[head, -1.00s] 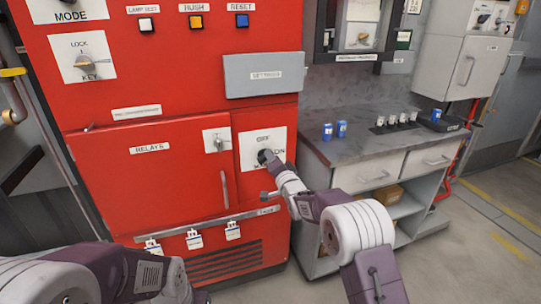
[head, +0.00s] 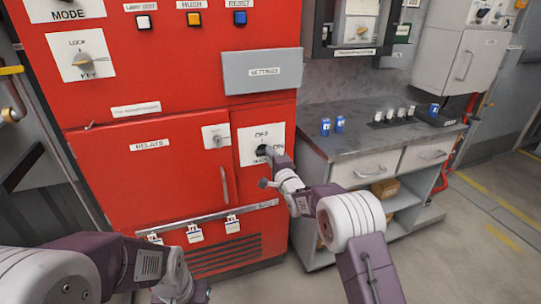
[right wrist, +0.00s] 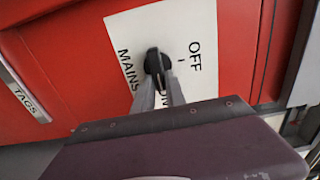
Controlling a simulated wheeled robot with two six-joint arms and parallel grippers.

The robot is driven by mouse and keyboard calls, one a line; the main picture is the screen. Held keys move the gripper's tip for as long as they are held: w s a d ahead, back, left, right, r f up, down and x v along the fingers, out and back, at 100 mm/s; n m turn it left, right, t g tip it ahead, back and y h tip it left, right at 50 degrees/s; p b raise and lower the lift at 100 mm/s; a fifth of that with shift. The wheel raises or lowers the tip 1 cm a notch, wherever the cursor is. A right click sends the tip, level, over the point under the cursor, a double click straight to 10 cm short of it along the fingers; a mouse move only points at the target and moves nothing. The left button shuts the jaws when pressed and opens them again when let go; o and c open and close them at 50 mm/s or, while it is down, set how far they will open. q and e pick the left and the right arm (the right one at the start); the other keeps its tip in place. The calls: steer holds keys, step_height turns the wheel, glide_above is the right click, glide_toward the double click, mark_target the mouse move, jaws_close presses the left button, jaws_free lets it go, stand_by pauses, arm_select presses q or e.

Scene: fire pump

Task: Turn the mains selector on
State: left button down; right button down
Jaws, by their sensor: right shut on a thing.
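The mains selector is a black knob on a white plate marked OFF, ON and MAINS, low on the right side of the red cabinet. In the head view the knob (head: 262,150) is partly covered by my right gripper (head: 268,152). In the right wrist view the knob (right wrist: 153,63) sits between the fingertips of my right gripper (right wrist: 160,82), which is shut on it. Its ridge lies across the plate, not in line with the OFF mark; its pointer is unclear.
The relays door (head: 160,180) with its handle is left of the selector. White tags (head: 194,234) hang on a rail below. A grey settings panel (head: 262,74) is above. A workbench (head: 385,140) with blue cans and white pieces stands at the right. Floor is open at far right.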

steer(key=shift+f, duration=0.1)
steer(key=c, duration=1.4)
jaws_free()
steer(key=shift+o, duration=0.2)
steer(key=shift+s, duration=0.1)
steer(key=b+v, duration=0.3)
steer(key=v, duration=0.6)
steer(key=shift+d, duration=0.1)
